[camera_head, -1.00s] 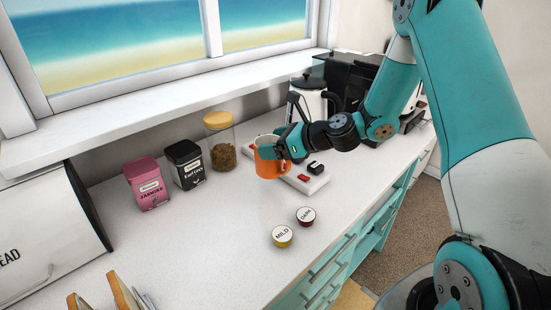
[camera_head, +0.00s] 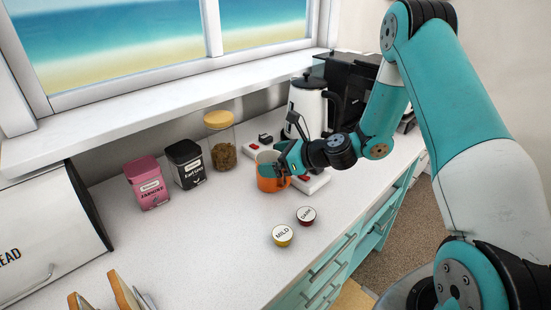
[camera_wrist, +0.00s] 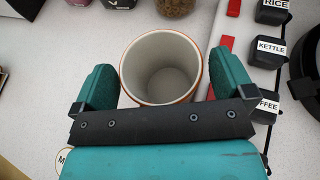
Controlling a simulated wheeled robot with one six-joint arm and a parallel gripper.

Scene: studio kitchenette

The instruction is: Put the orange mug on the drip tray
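The orange mug (camera_head: 268,183) is upright on or just above the white counter, in front of the switch strip. In the wrist view the mug (camera_wrist: 146,94) shows its pale, empty inside and orange rim. I cannot tell whether the mug's base touches the counter. The drip tray is not visible; a black machine (camera_head: 350,82) stands at the back right, partly behind the kettle and my arm.
A white kettle (camera_head: 309,103) stands behind the switch strip (camera_head: 314,184). A glass jar (camera_head: 221,150), black tin (camera_head: 187,165) and pink tin (camera_head: 148,184) line the back left. Two pods, MILD (camera_head: 282,235) and DARK (camera_head: 306,215), lie in front. The left-middle counter is clear.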

